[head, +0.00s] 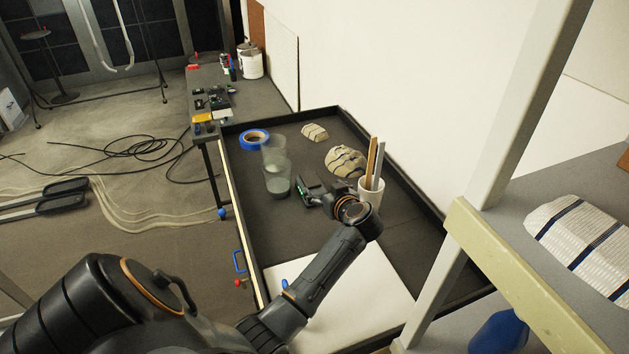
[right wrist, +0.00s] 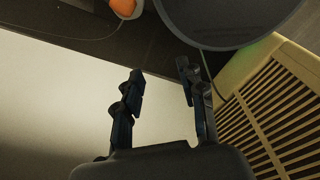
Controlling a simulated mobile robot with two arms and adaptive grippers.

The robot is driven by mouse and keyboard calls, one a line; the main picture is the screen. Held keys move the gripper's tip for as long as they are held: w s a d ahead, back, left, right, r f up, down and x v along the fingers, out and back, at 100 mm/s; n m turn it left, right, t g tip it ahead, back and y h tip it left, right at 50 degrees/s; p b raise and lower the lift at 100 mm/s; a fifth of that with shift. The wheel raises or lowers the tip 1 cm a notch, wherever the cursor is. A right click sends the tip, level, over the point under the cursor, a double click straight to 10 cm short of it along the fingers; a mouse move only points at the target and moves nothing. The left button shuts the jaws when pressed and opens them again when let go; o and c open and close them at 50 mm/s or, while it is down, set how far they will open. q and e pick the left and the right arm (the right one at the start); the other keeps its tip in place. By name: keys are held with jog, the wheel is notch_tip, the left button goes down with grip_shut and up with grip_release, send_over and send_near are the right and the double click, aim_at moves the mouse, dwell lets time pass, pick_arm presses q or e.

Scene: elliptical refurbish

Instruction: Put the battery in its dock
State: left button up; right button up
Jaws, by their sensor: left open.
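My left gripper (head: 318,196) is in the head view, over the dark tray-like tabletop, open. A small dark block with a green part (head: 301,190) is at or right beside its fingertips; I cannot tell whether it is the battery or the dock, or whether the fingers touch it. Several small dark devices (head: 214,100) lie on the far grey table, too small to identify as battery or dock. My right gripper (right wrist: 160,95) shows in the right wrist view with its fingers apart and nothing between them.
On the rimmed tabletop (head: 270,222) are clear cups (head: 278,180), blue tape (head: 254,139), a white cup with sticks (head: 371,190) and striped cloths (head: 345,160). A pale post (head: 525,100) stands at right. A dark round object (right wrist: 225,20) and wooden slats (right wrist: 275,110) are near the right gripper.

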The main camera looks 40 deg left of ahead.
aim_at(311, 180)
pick_arm(q)
jog(key=x, duration=0.4)
jog(key=shift+a+f, duration=0.1)
jog(key=shift+a, duration=0.2)
jog(key=shift+w+a+f, duration=0.2)
jog(key=shift+w+a, duration=0.05)
jog(key=shift+x, duration=1.2)
jog(key=shift+w+a+f+b, duration=0.3)
jog(key=shift+a+f+b, duration=0.2)
jog(key=shift+a+f, duration=0.3)
jog(key=shift+w+a, duration=0.2)
jog(key=shift+a, duration=0.15)
jog(key=shift+d, duration=0.1)
jog(key=shift+c, duration=0.7)
jog(key=shift+s+r, duration=0.1)
jog(key=shift+r, duration=0.1)
jog(key=c, duration=0.9)
pick_arm(e)
jog(key=shift+s+f, duration=0.55)
jog(key=shift+s, duration=0.05)
